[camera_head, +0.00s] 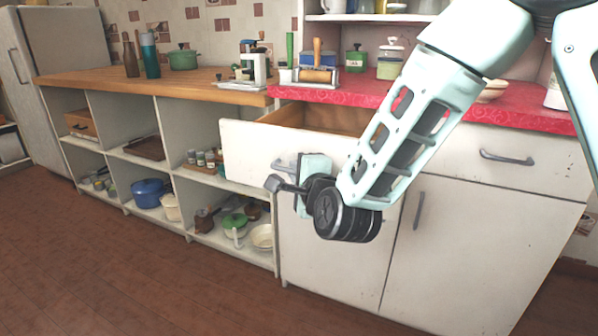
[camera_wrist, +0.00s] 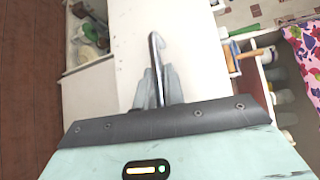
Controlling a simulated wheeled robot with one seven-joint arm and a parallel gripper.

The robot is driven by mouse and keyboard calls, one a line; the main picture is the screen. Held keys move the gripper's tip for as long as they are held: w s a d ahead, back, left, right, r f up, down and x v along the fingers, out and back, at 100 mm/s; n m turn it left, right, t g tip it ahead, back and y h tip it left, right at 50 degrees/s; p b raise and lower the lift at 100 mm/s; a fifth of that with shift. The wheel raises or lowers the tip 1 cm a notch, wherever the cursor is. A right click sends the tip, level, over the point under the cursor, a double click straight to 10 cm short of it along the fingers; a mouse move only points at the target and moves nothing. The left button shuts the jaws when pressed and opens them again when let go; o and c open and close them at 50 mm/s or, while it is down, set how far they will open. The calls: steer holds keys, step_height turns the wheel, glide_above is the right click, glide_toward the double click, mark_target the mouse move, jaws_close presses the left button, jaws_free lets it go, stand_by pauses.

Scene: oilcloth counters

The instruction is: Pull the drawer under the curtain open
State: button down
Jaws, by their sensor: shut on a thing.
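The drawer (camera_head: 248,146) is a white-fronted drawer under the red-topped counter. It stands pulled out, with its wooden inside (camera_head: 325,118) showing. Its grey metal handle (camera_wrist: 155,65) crosses between my gripper's fingers in the wrist view. My gripper (camera_head: 290,177) is at the drawer's front in the head view, shut on the handle, and my arm hides part of the front. The white drawer front also fills the middle of the wrist view (camera_wrist: 188,30). No curtain is clearly identifiable; pink floral cloth (camera_wrist: 309,55) shows at the wrist view's right edge.
A closed drawer with its own handle (camera_head: 507,157) is to the right. Cupboard doors (camera_head: 443,235) are below. Open shelves at left hold a blue pot (camera_head: 149,193) and other kitchenware. The brown floor (camera_head: 110,265) in front is clear.

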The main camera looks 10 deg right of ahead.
steer(key=c, duration=1.5)
jaws_free()
steer(key=b+v, duration=0.9)
steer(key=v, duration=0.3)
steer(key=shift+b, duration=0.3)
